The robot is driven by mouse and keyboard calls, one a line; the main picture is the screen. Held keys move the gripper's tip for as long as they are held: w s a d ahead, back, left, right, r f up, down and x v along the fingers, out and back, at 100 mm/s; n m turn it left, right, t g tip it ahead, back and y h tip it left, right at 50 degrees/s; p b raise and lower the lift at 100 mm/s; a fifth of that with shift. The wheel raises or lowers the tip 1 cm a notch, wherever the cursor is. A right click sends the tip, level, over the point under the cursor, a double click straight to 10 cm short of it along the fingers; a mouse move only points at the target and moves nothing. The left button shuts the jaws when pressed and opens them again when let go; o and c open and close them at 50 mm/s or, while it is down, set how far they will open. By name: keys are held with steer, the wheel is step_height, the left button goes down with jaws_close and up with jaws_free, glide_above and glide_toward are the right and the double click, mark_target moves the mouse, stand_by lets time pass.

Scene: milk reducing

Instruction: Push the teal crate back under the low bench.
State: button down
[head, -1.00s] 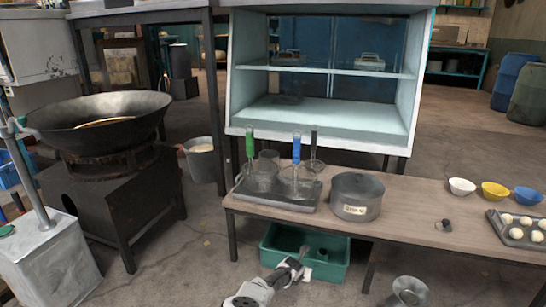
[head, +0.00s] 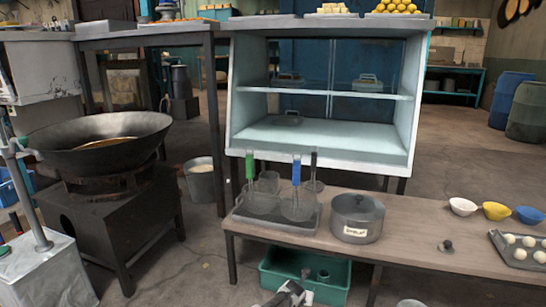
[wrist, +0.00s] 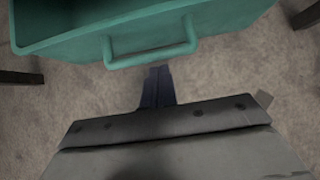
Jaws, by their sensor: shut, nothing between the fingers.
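The teal crate (head: 318,293) stands on the floor at the front edge of the low bench (head: 412,235), between two bench legs. Its back part is hidden by the bench top, and its front stands out toward me. A small dark can (head: 323,275) shows inside it. In the wrist view the crate's front wall and its bar handle (wrist: 152,58) fill the top. My gripper (wrist: 157,72) is shut and empty, its dark fingertips just at the handle's lower edge. I cannot tell whether they touch it. In the head view my gripper is partly cut off at the bottom.
The bench carries a tray (head: 275,225) with strainers, a lidded pot (head: 356,220), small bowls (head: 463,206) and a tray of white balls (head: 518,255). A black stove with a wide pan (head: 95,140) stands left. Floor between stove and crate is clear.

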steer(key=s+a+r+p, duration=0.1)
steer(key=s+a+p, duration=0.2)
steer(key=s+p, duration=0.5)
steer(key=p, duration=0.3)
steer(key=shift+r+p, duration=0.3)
steer(key=shift+r, duration=0.05)
